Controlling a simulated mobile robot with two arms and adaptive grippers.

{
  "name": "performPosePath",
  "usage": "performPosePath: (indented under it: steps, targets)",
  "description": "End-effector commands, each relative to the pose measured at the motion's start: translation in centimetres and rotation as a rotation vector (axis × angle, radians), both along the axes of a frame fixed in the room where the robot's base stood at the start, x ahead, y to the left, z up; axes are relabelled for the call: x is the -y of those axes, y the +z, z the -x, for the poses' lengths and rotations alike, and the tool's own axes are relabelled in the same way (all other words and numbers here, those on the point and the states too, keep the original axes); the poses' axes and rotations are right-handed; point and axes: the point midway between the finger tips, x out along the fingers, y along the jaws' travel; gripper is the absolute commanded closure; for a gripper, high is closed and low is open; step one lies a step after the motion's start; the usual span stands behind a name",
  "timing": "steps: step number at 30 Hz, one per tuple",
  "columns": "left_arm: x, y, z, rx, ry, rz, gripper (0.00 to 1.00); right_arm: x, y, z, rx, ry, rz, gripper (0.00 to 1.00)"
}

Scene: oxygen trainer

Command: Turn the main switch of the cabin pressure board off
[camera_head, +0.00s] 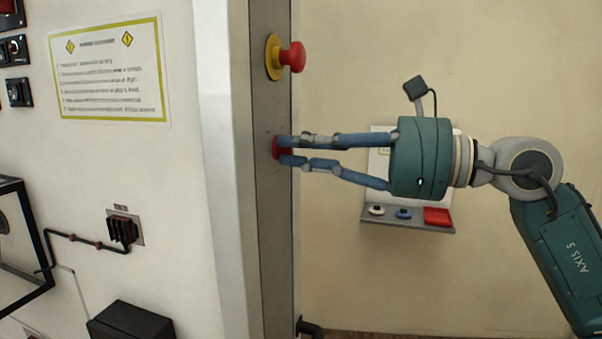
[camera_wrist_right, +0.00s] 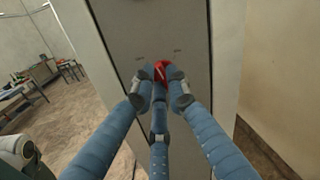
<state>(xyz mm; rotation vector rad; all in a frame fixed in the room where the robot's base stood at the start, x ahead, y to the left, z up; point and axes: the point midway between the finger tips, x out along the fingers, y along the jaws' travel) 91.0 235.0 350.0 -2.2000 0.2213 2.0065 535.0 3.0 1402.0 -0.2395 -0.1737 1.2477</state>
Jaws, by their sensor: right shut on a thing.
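The red rotary switch (camera_head: 276,148) sits on the narrow grey panel (camera_head: 262,220), below a red mushroom button. My right gripper (camera_head: 284,150) reaches in from the right with its blue fingers shut on the switch, hiding part of it. In the right wrist view the red switch (camera_wrist_right: 161,70) shows between the fingertips (camera_wrist_right: 160,82), with a light mark on its face. Small labels on the panel beside it are too small to read. My left gripper is not in view.
The red mushroom button (camera_head: 292,57) on a yellow base sticks out above the switch. A yellow-bordered notice (camera_head: 110,70) hangs on the left wall. A small shelf (camera_head: 405,222) with a whiteboard is behind my right gripper. A black box (camera_head: 130,322) is at lower left.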

Motion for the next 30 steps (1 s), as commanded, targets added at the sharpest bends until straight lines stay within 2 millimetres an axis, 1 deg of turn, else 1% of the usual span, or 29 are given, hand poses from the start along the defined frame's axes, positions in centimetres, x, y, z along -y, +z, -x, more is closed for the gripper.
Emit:
performPosePath:
  steps: [1, 3, 12, 21, 30]
  targets:
    - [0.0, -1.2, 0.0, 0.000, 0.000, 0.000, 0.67, 0.0, -0.4, 0.0, 0.046, 0.000, 0.013, 1.00]
    - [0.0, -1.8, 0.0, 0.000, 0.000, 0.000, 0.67, 0.0, -0.4, 0.0, 0.106, 0.000, 0.032, 1.00]
    - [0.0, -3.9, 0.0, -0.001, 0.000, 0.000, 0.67, 0.0, -0.4, 0.0, 0.331, 0.000, 0.105, 1.00]
    - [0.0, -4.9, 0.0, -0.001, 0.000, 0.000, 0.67, 0.0, -0.3, 0.0, 0.460, -0.001, 0.150, 1.00]
    - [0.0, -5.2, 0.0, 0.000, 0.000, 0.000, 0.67, 0.0, -0.3, 0.0, 0.499, 0.000, 0.162, 1.00]
